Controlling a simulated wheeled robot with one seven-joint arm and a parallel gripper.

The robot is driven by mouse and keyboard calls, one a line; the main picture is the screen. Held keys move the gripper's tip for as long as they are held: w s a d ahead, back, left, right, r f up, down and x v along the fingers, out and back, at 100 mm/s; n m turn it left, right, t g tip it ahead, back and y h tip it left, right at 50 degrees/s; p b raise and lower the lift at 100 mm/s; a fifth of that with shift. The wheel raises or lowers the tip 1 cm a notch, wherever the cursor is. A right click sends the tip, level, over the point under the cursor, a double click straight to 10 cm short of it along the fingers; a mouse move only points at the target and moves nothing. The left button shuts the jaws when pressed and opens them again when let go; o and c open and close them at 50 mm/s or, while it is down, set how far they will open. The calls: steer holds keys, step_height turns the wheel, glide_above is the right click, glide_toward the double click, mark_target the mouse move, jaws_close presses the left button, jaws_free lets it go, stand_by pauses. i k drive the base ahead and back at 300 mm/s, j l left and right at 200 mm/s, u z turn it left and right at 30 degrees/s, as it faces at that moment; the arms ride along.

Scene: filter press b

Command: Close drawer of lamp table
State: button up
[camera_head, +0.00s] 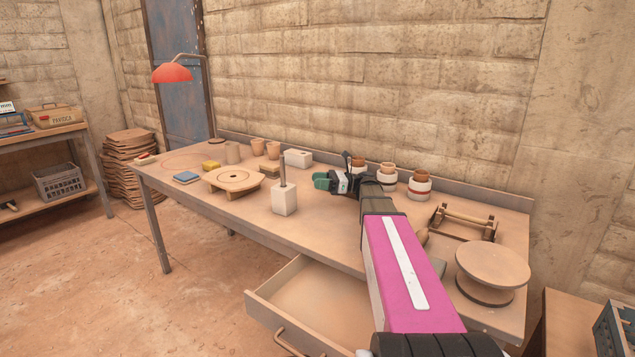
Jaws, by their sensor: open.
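The lamp table (340,222) is a long wooden bench along the brick wall, with a red lamp (172,73) on a bent arm at its far left end. Its drawer (318,292) is pulled out at the front, below the tabletop. The drawer's visible inside is empty, and my arm hides its right part. The curved drawer handle (290,340) is on its front, near the bottom edge of the picture. My gripper (321,181) is open, small in view, above the tabletop and well behind the drawer, apart from it.
A white block with a rod (284,198) stands left of my gripper. Several banded pots (419,185) stand behind my arm. A round turntable (492,268) is on the right end. A low wooden surface (568,322) is at lower right. The floor left of the drawer is clear.

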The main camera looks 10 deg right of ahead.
mark_target(321, 310)
steer(key=k+j, duration=0.35)
steer(key=j, duration=0.2)
steer(key=k+j, duration=0.35)
steer(key=j, duration=0.15)
steer(key=k+j, duration=0.35)
steer(key=j, duration=0.2)
